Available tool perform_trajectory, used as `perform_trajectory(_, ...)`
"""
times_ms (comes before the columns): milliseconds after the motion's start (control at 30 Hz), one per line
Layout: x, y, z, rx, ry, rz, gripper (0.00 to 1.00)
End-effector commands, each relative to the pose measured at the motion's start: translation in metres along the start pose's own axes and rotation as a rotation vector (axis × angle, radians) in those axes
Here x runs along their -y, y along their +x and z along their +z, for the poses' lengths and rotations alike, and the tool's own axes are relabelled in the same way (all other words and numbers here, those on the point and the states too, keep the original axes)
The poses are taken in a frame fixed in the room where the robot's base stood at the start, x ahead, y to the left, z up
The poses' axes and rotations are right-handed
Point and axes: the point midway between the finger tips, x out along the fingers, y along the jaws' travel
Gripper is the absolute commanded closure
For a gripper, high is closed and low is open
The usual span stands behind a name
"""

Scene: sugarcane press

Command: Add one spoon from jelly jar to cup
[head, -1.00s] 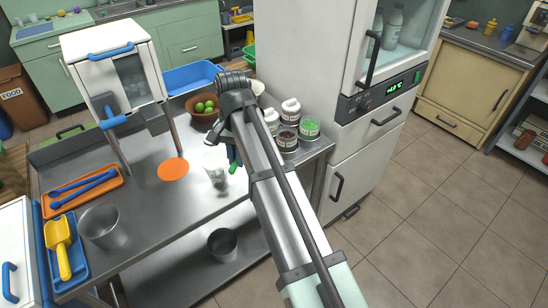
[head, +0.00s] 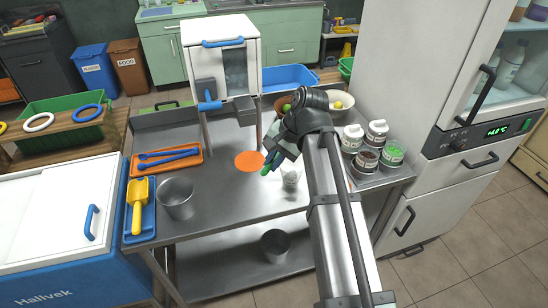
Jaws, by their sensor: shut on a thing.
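My gripper (head: 272,158) is over the middle of the steel table, to the left of the clear cup and near its rim height. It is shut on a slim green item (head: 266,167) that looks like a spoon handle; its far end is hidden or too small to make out. The clear cup (head: 290,181) stands upright on the table, with something pale or grey low in it. Several labelled jars stand in a tray at the table's right: two white-topped, one dark-filled (head: 366,160) and one green-topped (head: 392,154). Which one holds jelly I cannot read.
An orange disc (head: 249,161) lies left of the cup. The white press (head: 222,60) stands behind. A bowl of limes (head: 284,104) is partly behind my arm. An orange tray with blue tongs (head: 166,160), a steel pot (head: 177,197) and a yellow scoop (head: 137,204) are left.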

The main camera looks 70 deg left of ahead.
Motion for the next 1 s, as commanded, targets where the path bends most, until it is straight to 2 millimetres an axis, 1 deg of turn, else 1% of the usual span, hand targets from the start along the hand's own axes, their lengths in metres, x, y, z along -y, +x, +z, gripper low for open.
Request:
perform_trajectory(33,-0.005,0.002,0.002,0.000,0.002,-0.053,1.00)
perform_trajectory(400,-0.013,0.013,0.000,0.001,-0.004,-0.431,1.00)
perform_trajectory(600,-0.015,0.014,-0.001,0.000,-0.008,-0.609,1.00)
perform_trajectory(800,-0.016,0.014,-0.002,0.000,-0.012,-0.738,1.00)
perform_trajectory(1000,-0.017,0.014,-0.003,0.000,-0.014,-0.802,1.00)
